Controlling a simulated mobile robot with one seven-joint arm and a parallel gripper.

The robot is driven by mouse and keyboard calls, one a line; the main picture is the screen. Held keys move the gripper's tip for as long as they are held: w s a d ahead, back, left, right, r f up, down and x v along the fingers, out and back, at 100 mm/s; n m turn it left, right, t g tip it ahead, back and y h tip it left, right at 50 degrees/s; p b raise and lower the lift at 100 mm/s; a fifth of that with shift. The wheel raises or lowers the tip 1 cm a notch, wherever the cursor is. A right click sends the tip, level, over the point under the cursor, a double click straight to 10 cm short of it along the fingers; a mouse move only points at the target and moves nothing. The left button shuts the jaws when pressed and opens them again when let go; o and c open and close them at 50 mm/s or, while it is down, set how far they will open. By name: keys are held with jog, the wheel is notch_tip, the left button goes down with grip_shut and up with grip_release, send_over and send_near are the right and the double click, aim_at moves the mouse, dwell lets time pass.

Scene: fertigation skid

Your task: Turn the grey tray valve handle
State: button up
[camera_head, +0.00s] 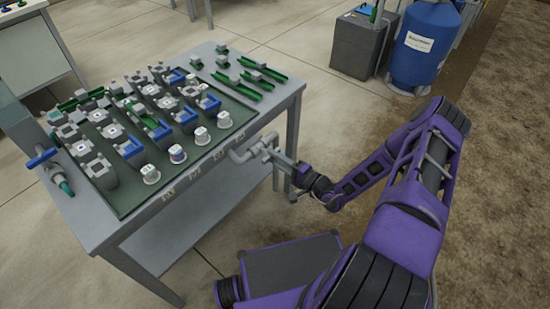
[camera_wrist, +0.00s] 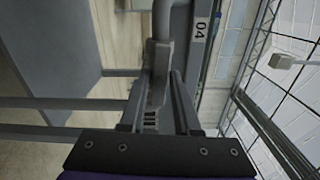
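The grey tray valve (camera_head: 257,149) sits on a grey bent pipe at the table's right front corner in the head view. My gripper (camera_head: 277,158) reaches it from the right, fingers pointing at the valve. In the wrist view, the grey handle (camera_wrist: 158,88) lies between the two fingers of my gripper (camera_wrist: 160,82), below the pipe bend. The fingers stand apart on either side of it, with a gap visible; contact at the tips is hard to tell. In the head view the handle is largely hidden by the gripper.
The grey table (camera_head: 110,225) carries a green tray (camera_head: 120,212) of blocks, blue-handled valves and white caps. A blue-handled valve (camera_head: 42,158) is at its left edge. A label "04" (camera_wrist: 200,30) is beside the pipe. A blue tank (camera_head: 425,45) and grey box (camera_head: 357,45) stand behind on open floor.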

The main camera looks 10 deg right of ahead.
grip_shut()
jog(key=shift+m, duration=0.4)
jog(key=m+p, duration=0.2)
jog(key=m, duration=1.3)
jog(key=shift+m, duration=0.4)
dwell(0.3)
jog(key=shift+o, duration=2.1)
grip_release()
